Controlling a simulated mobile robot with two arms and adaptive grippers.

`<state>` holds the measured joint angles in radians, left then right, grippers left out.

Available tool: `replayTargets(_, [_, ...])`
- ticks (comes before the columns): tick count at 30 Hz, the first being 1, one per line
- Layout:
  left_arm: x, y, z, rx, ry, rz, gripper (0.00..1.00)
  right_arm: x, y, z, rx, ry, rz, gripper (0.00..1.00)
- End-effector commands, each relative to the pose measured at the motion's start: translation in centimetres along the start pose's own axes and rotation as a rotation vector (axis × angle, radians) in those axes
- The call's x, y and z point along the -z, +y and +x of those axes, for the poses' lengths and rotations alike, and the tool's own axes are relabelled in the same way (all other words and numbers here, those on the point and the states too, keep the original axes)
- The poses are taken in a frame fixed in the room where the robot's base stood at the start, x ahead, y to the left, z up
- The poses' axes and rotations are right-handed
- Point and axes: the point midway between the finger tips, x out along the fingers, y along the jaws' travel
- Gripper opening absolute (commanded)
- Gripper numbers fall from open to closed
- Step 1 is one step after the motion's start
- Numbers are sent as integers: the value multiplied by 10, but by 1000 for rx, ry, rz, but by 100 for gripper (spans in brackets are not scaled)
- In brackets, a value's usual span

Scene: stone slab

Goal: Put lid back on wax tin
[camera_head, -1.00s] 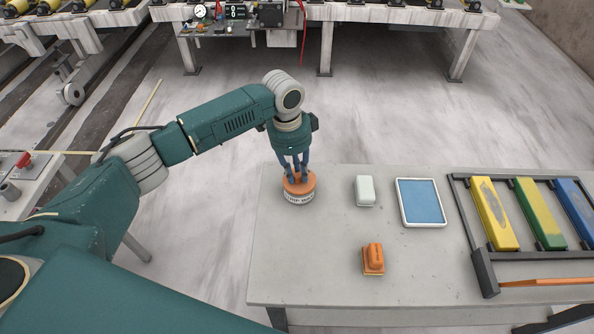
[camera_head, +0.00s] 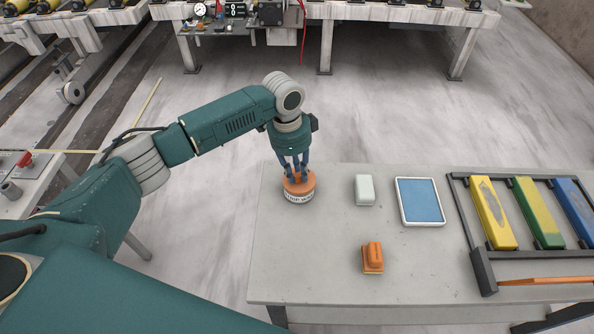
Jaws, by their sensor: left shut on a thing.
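The wax tin (camera_head: 299,198) stands upright near the left edge of the grey table. It is a short round tin with a pale lettered band. An orange lid (camera_head: 299,186) sits on top of it and looks level; whether it is fully seated cannot be told. My left gripper (camera_head: 297,174) points down from above, its blue-grey fingers shut on the middle of the lid. The fingers hide part of the lid's top. My right gripper is not in view.
On the table (camera_head: 320,270) are a white block (camera_head: 365,190), a blue pad in a white frame (camera_head: 420,201) and an orange handled block (camera_head: 373,258). A dark rack (camera_head: 483,272) holds yellow, green and blue bars at the right. The front left of the table is clear.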

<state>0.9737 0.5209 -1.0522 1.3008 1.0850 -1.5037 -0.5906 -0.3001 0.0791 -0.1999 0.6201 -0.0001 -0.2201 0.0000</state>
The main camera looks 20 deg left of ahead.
Motion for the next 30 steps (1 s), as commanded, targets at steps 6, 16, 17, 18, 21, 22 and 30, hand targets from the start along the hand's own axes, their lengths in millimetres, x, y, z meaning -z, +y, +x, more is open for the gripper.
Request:
replayTargets(6, [0,0,-1,0,0,0,3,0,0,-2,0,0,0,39])
replayTargets(16, [0,0,-1,1,0,0,3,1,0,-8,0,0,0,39])
replayTargets(17, [0,0,0,1,0,0,3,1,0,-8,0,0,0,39])
replayTargets(18, [0,0,0,1,1,0,3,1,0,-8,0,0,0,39])
replayTargets(21, [0,0,0,1,0,0,3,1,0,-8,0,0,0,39])
replayTargets(22, [0,0,0,1,0,0,3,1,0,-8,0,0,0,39])
replayTargets(30, [0,0,0,0,0,0,32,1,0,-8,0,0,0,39])
